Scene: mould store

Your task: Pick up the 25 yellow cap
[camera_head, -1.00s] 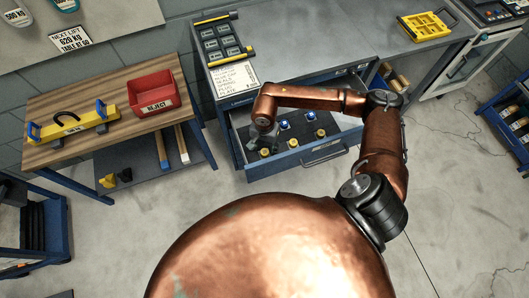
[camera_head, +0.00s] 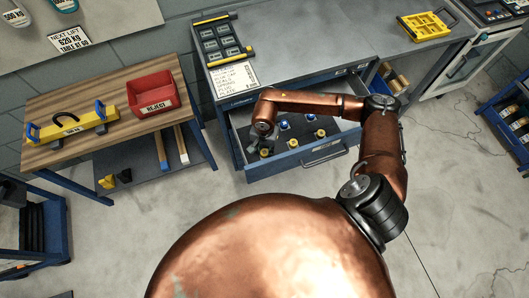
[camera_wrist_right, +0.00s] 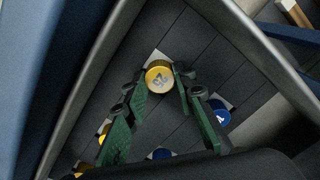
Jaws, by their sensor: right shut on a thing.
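The yellow cap marked 25 (camera_wrist_right: 158,78) is between the green-padded fingers of my right gripper (camera_wrist_right: 160,84) in the wrist view. The gripper is shut on it. The cap is near a corner of the open drawer, on its dark floor, with a pale square patch beside it. In the head view the right gripper (camera_head: 261,144) reaches down into the drawer's left front corner, where a yellow cap (camera_head: 264,153) shows just below it. My left gripper is not in view.
The drawer (camera_head: 240,157) also holds two more yellow caps (camera_head: 292,143) (camera_head: 320,133) along its front and blue caps (camera_head: 284,125) behind. The drawer walls rise close to the gripper. The workbench (camera_head: 300,45) stands behind; a red reject bin (camera_head: 152,94) is on the wooden table at left.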

